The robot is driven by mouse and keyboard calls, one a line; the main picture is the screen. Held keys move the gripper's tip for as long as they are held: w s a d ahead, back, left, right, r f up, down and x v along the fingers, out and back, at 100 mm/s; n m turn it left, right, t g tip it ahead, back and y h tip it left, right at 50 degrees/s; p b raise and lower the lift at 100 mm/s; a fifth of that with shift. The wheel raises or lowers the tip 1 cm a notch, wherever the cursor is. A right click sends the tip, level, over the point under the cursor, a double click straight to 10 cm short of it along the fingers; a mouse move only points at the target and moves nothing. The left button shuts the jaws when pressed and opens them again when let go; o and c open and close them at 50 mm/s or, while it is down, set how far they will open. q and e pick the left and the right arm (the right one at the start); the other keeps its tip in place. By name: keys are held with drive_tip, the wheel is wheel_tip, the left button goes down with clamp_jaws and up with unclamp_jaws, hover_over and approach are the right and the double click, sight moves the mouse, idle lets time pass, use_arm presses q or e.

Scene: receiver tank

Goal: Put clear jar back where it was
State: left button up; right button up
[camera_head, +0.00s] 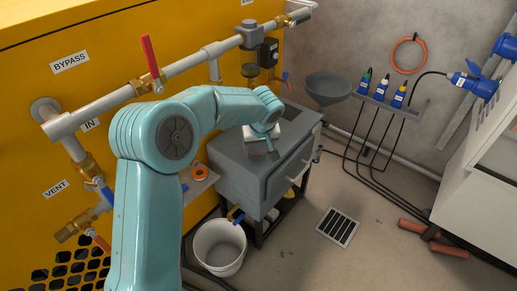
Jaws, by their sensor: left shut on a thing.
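My left gripper (266,150) is low over the top of the grey cabinet (232,160), at the end of my teal arm. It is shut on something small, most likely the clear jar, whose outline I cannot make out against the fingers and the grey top. I cannot tell whether it touches the cabinet top. My right gripper is not in view.
A white bucket (220,248) stands on the floor before the cabinet. Pipes and a red-handled valve (150,64) run along the yellow tank. A floor grate (338,227) lies right of the cabinet.

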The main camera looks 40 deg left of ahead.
use_arm(q)
drive_tip(key=shift+f, duration=0.5)
drive_tip(key=shift+r, duration=0.1)
drive_tip(key=shift+f, duration=0.25)
drive_tip(key=o, duration=1.3)
drive_tip(key=shift+r, duration=0.1)
